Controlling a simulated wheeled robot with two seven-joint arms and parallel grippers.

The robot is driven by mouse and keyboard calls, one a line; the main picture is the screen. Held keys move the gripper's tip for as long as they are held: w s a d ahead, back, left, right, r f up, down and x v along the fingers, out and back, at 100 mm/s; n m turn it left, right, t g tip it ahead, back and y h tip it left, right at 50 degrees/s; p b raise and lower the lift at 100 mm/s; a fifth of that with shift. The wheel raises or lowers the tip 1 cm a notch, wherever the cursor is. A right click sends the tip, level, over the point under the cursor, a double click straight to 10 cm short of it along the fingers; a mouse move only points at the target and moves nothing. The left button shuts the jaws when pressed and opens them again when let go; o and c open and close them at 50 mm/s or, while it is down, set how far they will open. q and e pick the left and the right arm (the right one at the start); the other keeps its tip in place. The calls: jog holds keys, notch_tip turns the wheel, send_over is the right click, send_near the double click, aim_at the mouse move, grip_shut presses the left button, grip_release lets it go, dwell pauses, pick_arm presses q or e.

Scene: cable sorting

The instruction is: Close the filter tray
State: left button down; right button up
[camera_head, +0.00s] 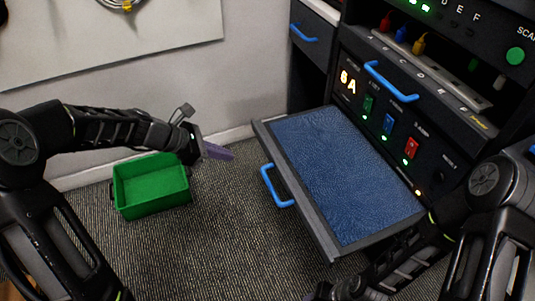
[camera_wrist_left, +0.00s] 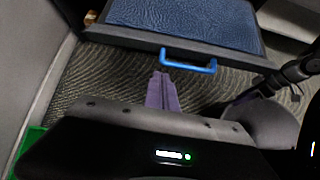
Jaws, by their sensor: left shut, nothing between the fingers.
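The filter tray (camera_head: 345,175) is a drawer with a blue mesh surface and a dark frame, pulled out from the cabinet. Its blue handle (camera_head: 275,187) is on the front edge. In the left wrist view the tray (camera_wrist_left: 185,25) and its handle (camera_wrist_left: 188,62) lie beyond my fingers. My left gripper (camera_head: 222,152) is shut and empty, to the left of the tray front and apart from it. Its purple fingers (camera_wrist_left: 162,90) point toward the handle in the wrist view. My right arm is at the lower right of the head view; its fingertips are not discernible.
A green bin (camera_head: 150,186) stands on the carpet below my left forearm. The cabinet (camera_head: 430,110) with lit switches and another blue handle (camera_head: 391,81) rises behind the tray. Carpet (camera_head: 225,235) is clear between bin and tray. A wall is at the back left.

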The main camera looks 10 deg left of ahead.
pick_arm(q)
jog(key=shift+s+d+n, duration=0.15)
jog(key=shift+n, duration=0.15)
jog(key=shift+f, duration=0.1)
jog(key=b, duration=0.4)
send_near(274, 162)
jog(key=x, duration=0.5)
jog(key=shift+s+f, duration=0.1)
jog(key=shift+f, duration=0.5)
jog(key=shift+w+d, duration=0.2)
jog(key=shift+w, duration=0.1)
jog(key=shift+r, duration=0.1)
jog(key=shift+d, duration=0.1)
